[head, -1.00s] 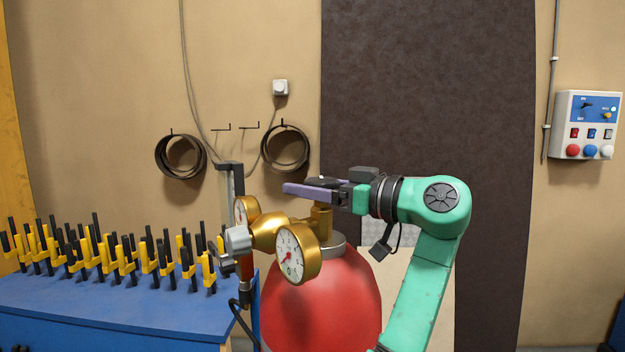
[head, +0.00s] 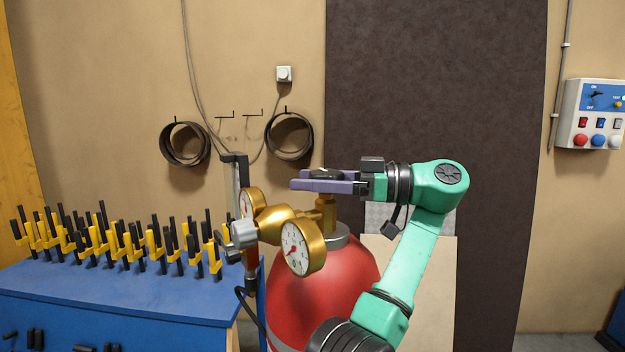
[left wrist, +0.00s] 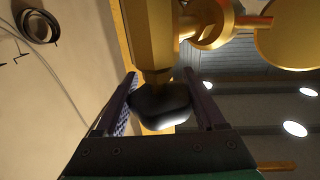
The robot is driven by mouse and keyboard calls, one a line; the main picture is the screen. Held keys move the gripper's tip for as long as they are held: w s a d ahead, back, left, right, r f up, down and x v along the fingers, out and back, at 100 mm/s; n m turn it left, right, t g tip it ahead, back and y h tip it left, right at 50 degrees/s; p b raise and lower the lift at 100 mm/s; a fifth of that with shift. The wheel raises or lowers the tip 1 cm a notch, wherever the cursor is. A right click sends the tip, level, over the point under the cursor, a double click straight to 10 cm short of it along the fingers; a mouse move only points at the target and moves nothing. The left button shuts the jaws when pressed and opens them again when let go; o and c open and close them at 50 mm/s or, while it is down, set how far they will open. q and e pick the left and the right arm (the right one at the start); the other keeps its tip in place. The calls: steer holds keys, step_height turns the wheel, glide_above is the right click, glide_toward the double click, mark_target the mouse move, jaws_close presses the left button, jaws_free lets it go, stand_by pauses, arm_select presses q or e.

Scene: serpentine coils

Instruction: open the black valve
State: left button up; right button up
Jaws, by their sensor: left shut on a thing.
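The black valve (head: 326,173) is a dark knob on top of the brass fitting (head: 326,215) of a red gas cylinder (head: 325,290). My left gripper (head: 304,179), with purple fingers, reaches it from the right and is shut on it. In the left wrist view the black knob (left wrist: 160,104) lies between the two fingers (left wrist: 160,92), at the end of the brass stem (left wrist: 150,40). The fingers hide part of the knob in the head view. Whether the valve has turned cannot be told. My right gripper is not in view.
A brass regulator with a white-faced gauge (head: 300,248) sticks out left of the valve, close below my fingers. A blue bench (head: 110,293) with several yellow-black clamps stands at the left. A dark wall panel (head: 430,80) is behind; a control box (head: 592,115) hangs at the right.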

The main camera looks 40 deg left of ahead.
arm_select(q)
steer(key=o, duration=1.3)
steer(key=shift+o, duration=0.2)
